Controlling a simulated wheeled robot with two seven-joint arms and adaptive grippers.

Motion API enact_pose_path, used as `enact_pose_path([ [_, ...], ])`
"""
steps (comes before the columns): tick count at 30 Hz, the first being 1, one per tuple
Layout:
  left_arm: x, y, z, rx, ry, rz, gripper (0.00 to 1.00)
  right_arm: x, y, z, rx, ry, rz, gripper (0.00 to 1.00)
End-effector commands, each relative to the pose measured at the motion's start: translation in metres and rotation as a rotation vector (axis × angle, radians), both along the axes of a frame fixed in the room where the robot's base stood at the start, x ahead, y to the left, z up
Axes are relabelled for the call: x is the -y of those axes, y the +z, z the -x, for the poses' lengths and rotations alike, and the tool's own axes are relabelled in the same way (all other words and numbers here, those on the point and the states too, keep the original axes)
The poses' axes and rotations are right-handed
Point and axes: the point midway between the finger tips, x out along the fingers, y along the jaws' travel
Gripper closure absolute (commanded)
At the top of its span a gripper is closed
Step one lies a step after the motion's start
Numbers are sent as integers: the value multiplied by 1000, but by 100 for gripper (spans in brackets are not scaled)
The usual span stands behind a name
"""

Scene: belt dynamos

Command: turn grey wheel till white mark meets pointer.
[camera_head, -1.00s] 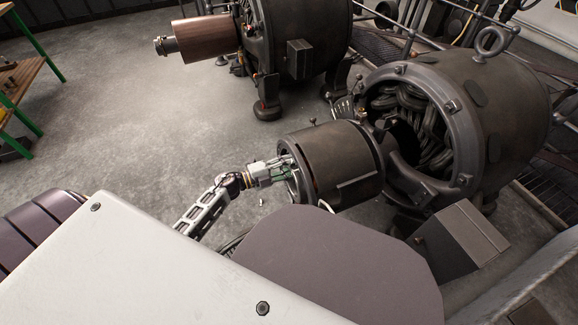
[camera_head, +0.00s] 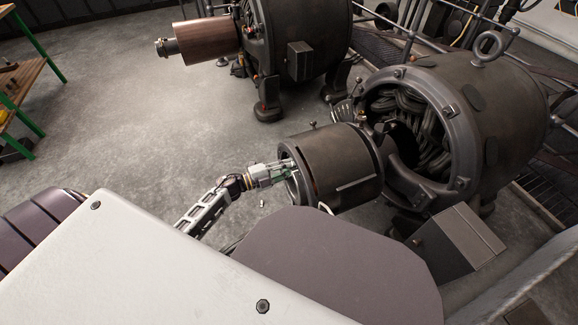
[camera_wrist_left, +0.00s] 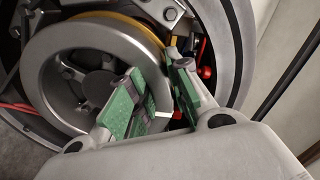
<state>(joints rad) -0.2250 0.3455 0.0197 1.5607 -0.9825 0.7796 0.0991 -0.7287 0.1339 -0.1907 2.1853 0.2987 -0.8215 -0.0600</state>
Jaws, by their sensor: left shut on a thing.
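The grey wheel (camera_wrist_left: 45,75), a rimmed disc with a hub and dark recesses, fills the left of the left wrist view. My left gripper (camera_wrist_left: 153,68) has green-padded fingers on either side of the wheel's right rim and is shut on it. A small white mark (camera_wrist_left: 163,114) shows low between the fingers, with a small red piece (camera_wrist_left: 177,116) close to its right. I cannot tell whether they line up, as the fingers hide part of the rim. In the head view my left gripper (camera_head: 284,169) is at the drum's open end. My right gripper is not in view.
The dark drum (camera_head: 340,160) joins a large dynamo (camera_head: 510,110) at right. Another machine with a brown cylinder (camera_head: 207,40) stands behind. A green-legged bench (camera_head: 30,75) is at far left. Open floor (camera_head: 130,110) lies between.

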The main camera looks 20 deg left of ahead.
Motion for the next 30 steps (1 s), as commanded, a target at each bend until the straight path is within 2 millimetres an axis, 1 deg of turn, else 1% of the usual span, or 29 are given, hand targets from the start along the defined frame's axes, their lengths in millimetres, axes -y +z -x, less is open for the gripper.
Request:
enact_pose_path([
  [4,-2,-1,-1,-16,4,12,100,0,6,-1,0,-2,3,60],
  [13,-3,-2,-1,-16,6,12,100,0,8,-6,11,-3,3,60],
  [14,-3,-2,-1,-16,6,12,76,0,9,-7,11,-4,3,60],
  [18,-2,-2,-1,-16,4,14,59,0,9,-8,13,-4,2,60],
  [25,-2,-1,-1,-16,3,16,59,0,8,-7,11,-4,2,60],
  [27,-2,-1,-1,-16,3,16,59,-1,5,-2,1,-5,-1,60],
  [30,-2,-1,0,-16,2,15,59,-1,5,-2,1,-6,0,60],
])
